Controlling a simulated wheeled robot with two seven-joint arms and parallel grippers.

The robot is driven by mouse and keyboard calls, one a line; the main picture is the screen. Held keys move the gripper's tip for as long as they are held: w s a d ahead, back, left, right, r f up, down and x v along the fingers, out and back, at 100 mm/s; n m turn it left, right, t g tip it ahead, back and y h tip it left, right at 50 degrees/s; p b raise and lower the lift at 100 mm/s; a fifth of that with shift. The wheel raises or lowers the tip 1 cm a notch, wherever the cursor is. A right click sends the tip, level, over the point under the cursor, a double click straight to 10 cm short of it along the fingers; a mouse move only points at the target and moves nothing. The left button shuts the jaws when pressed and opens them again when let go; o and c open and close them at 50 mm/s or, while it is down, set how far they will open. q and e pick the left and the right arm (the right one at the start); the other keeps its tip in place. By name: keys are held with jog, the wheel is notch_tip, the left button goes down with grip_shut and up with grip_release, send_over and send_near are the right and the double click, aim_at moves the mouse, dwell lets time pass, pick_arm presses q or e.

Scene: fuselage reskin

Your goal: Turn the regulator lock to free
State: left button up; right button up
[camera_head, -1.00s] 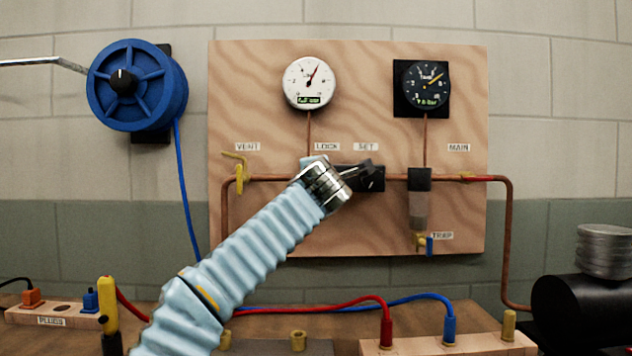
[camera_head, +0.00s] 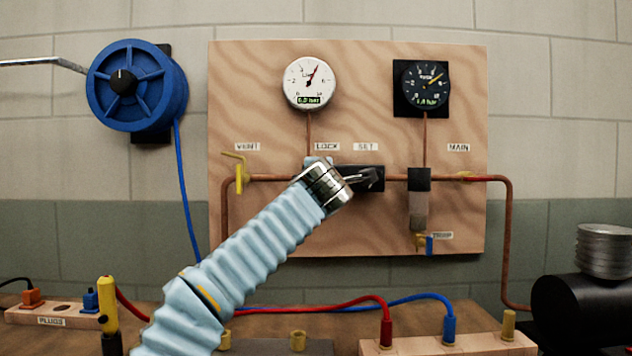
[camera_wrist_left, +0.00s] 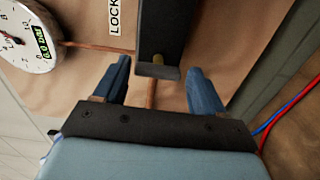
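The black regulator body (camera_head: 376,180) sits on the copper pipe below the LOCK label (camera_head: 327,146) and SET label (camera_head: 366,146). My left gripper (camera_head: 360,178) is in front of it, and my arm hides its left part. In the left wrist view, the end of the black regulator body (camera_wrist_left: 165,35) carries a small brass piece (camera_wrist_left: 158,59). My left gripper (camera_wrist_left: 158,78) is open there, with one blue finger on each side of the body's end and visible gaps. The lock's setting cannot be made out. My right gripper is not in view.
A white gauge (camera_head: 309,83) reads about 6.0 bar, and a black gauge (camera_head: 426,84) is to its right. A yellow vent valve (camera_head: 239,175) stands left. A blue hose reel (camera_head: 136,85) is on the wall.

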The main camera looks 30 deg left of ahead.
pick_arm(q)
jog(key=shift+o, duration=0.6)
jog(key=shift+s, duration=0.1)
jog(key=b+v, duration=0.2)
jog(key=v, duration=1.1)
jog(key=shift+s+d+b, duration=0.25)
jog(key=shift+b, duration=0.05)
